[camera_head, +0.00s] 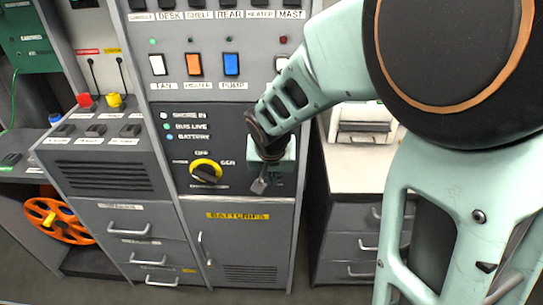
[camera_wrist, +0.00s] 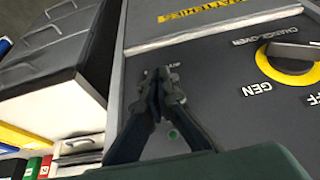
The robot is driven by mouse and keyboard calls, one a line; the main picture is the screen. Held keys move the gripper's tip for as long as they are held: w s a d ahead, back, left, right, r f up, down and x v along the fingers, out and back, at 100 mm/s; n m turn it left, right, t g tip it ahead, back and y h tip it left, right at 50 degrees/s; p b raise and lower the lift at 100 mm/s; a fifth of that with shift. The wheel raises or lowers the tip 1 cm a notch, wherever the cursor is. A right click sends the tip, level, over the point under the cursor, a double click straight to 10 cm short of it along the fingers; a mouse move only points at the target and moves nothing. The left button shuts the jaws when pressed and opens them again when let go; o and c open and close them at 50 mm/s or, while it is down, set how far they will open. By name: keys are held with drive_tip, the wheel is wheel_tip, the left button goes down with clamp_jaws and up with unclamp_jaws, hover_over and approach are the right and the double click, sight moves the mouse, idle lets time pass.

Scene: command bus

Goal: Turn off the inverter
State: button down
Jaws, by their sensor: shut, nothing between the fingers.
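My gripper (camera_head: 260,184) is shut and empty, with its fingertips at the dark panel (camera_head: 222,122), right of the yellow-ringed changeover knob (camera_head: 206,170). In the wrist view my gripper (camera_wrist: 158,76) has its fingers together over a small part with a partly covered label (camera_wrist: 175,67). I cannot tell whether the fingertips touch it. A small green light (camera_wrist: 172,134) shows beside the fingers. No readable inverter label shows; the switch may be behind my gripper. The knob (camera_wrist: 289,64) is also at the right of the wrist view.
Fan (camera_head: 157,65), heater (camera_head: 194,64) and pump (camera_head: 231,64) rockers sit above; another is partly covered by my arm. The batteries door (camera_head: 240,245) is below. A drawer unit (camera_head: 345,245) stands at right.

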drive_tip(key=shift+w+r+p, duration=0.35)
drive_tip(key=shift+w, duration=0.35)
drive_tip(key=shift+s+r, duration=0.1)
drive_tip(key=shift+s, duration=0.05)
